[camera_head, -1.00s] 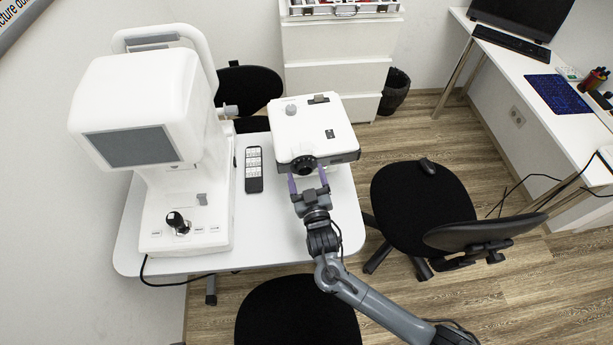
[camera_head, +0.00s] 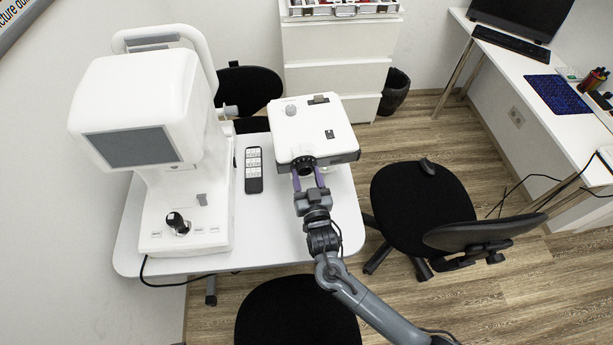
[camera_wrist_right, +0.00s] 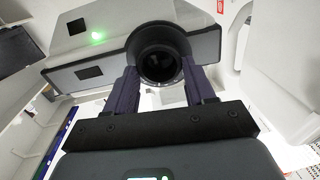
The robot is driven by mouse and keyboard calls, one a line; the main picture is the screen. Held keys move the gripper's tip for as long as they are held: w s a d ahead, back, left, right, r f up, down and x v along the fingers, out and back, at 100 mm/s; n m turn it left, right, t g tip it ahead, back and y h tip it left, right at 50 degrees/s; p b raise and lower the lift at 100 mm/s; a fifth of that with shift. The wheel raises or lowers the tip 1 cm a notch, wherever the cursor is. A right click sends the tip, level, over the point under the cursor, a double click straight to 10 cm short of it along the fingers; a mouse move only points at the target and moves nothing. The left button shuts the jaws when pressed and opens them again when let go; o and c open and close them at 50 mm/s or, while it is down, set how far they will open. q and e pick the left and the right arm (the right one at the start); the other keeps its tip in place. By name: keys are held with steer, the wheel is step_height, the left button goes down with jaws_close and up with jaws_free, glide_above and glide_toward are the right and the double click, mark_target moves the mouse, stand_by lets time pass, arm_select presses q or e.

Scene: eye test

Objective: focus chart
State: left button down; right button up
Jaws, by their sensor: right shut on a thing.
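A white projector (camera_head: 313,125) stands on the small white table (camera_head: 285,245). Its black round lens ring (camera_head: 303,162) faces my right arm. My right gripper (camera_head: 308,173) is shut on the lens ring, one purple-grey finger on each side. In the right wrist view the lens ring (camera_wrist_right: 160,62) sits between the fingers (camera_wrist_right: 160,88), and a green light (camera_wrist_right: 97,37) glows on the projector. A framed panel (camera_head: 14,18) with partly cut-off printed text shows at the upper left corner. My left gripper is not in view.
A large white eye-test machine (camera_head: 150,130) with a grey screen and joystick fills the table's left side. A black remote (camera_head: 254,170) lies between it and the projector. Black chairs (camera_head: 420,200) stand around, and a desk (camera_head: 520,65) is at the right.

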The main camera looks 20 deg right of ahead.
steer(key=shift+m, duration=1)
steer(key=o, duration=1)
steer(key=shift+o, duration=0.2)
steer(key=s+a, duration=0.1)
steer(key=s, duration=0.9)
steer(key=shift+s+a+p, duration=0.35)
steer(key=shift+p, duration=0.1)
